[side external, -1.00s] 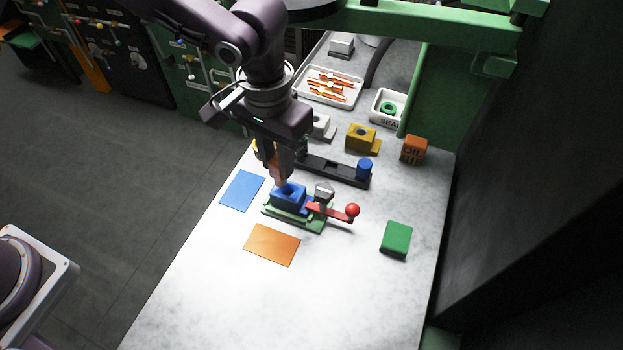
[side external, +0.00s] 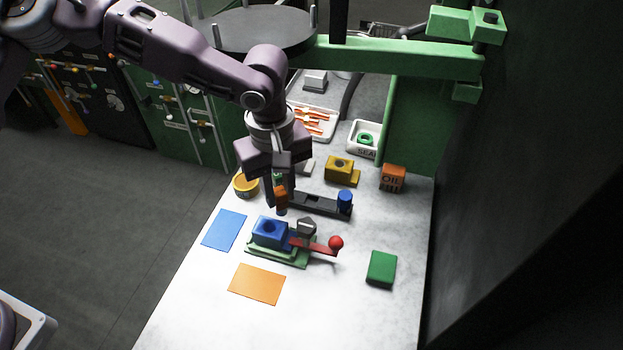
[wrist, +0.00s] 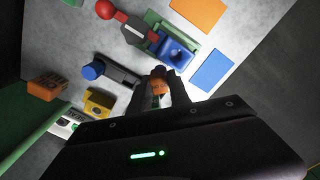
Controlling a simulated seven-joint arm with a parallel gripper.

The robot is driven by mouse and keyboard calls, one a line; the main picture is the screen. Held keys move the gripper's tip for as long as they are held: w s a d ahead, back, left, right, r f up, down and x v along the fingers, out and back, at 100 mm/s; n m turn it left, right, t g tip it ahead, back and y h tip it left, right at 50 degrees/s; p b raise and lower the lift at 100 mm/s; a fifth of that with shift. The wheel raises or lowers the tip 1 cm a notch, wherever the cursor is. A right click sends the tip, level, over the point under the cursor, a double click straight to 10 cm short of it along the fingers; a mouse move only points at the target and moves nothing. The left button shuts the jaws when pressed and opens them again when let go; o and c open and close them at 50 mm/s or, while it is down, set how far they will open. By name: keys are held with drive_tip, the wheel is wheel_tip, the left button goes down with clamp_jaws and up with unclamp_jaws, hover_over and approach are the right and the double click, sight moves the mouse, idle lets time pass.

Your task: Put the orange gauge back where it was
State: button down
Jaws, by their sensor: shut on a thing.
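The orange gauge (side external: 281,196) is held upright between the fingers of my gripper (side external: 279,188), its dark tip pointing down. In the wrist view the orange gauge (wrist: 159,87) shows between the fingertips. It is in the air near the left end of the long black holder (side external: 315,204); I cannot tell its exact height. A blue gauge (side external: 345,198) stands at the holder's right end. The holder's left end is partly hidden by my gripper. In front, a blue block (side external: 267,232) with an open hole sits on a green fixture (side external: 285,256).
A red-knobbed lever (side external: 335,243) projects right from the fixture. A yellow block (side external: 339,168), an orange box (side external: 392,179) and a round yellow container (side external: 245,184) stand around the holder. Blue and orange mats and a green block (side external: 381,267) lie nearer the front.

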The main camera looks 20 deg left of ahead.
drive_tip(key=shift+w+d+f, duration=0.6)
drive_tip(key=shift+w+d, duration=0.05)
drive_tip(key=shift+w, duration=0.55)
drive_tip(key=shift+w+d+f, duration=0.55)
drive_tip(key=shift+w+d, duration=0.05)
drive_tip(key=shift+w, duration=0.55)
drive_tip(key=shift+w+d+f, duration=0.6)
drive_tip(key=shift+w+d, duration=0.05)
drive_tip(key=shift+w, duration=0.55)
drive_tip(key=shift+f, duration=0.2)
drive_tip(key=shift+f, duration=0.4)
drive_tip(key=c, duration=1.2)
unclamp_jaws()
drive_tip(key=shift+r, duration=0.1)
wheel_tip(320, 180, up, 13)
